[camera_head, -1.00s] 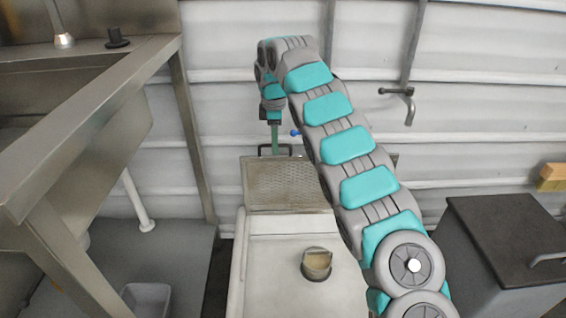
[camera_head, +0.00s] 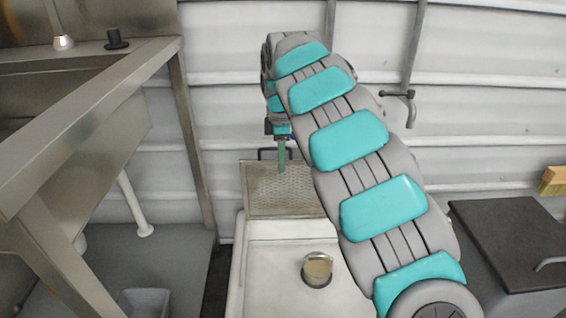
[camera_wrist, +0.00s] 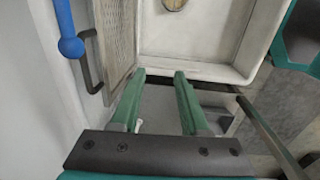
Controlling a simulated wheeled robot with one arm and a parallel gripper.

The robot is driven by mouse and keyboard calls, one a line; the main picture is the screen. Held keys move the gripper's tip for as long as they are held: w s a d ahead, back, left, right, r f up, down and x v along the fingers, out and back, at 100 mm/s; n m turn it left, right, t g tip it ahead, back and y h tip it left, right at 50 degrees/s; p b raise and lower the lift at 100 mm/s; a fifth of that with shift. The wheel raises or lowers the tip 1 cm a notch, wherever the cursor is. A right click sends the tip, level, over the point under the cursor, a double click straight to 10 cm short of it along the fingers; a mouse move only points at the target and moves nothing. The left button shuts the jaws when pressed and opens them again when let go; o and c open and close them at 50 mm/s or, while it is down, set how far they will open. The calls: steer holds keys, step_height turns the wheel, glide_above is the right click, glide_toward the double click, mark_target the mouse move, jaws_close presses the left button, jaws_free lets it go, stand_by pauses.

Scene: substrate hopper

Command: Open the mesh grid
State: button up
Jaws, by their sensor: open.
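The mesh grid (camera_head: 268,200) is a beige perforated panel at the back of the white hopper (camera_head: 268,229), in the head view's middle. Its dark handle (camera_head: 262,154) is at the far edge, partly hidden behind my gripper (camera_head: 283,169). In the wrist view, the mesh grid (camera_wrist: 119,35) is at upper left, with the dark handle (camera_wrist: 88,62) on its left side. My gripper (camera_wrist: 160,73) is open, its green fingers apart with nothing between them. The fingers appear near the grid's corner, to the right of the handle; I cannot tell their height above it.
A round cup-like thing (camera_head: 317,270) sits in the hopper. A blue ball-ended rod (camera_wrist: 71,45) is left of the handle, close to the white wall (camera_head: 235,60). A metal frame (camera_head: 185,120) stands left and a dark-topped box (camera_head: 510,240) right.

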steer(key=shift+s+d+r, duration=0.15)
steer(key=shift+s+d, duration=0.05)
steer(key=shift+s, duration=0.85)
steer(key=shift+s, duration=0.1)
steer(key=s+d+r+m+p, duration=0.1)
steer(key=s+d+r+m, duration=0.1)
steer(key=s+d+m, duration=0.55)
steer(key=s+d+r+m+p, duration=0.1)
steer(key=s+d+r+m, duration=0.25)
steer(key=s, duration=0.65)
steer(key=s+d+f+m+g, duration=0.1)
steer(key=s+f+m, duration=0.2)
steer(key=s, duration=0.9)
steer(key=s+f+m+g+p, duration=0.1)
steer(key=s+f+m, duration=0.2)
steer(key=s, duration=1)
steer(key=shift+s+d+f+m+g, duration=0.25)
steer(key=shift+d+m+g, duration=0.1)
steer(key=shift+m, duration=0.15)
steer(key=shift+d, duration=0.1)
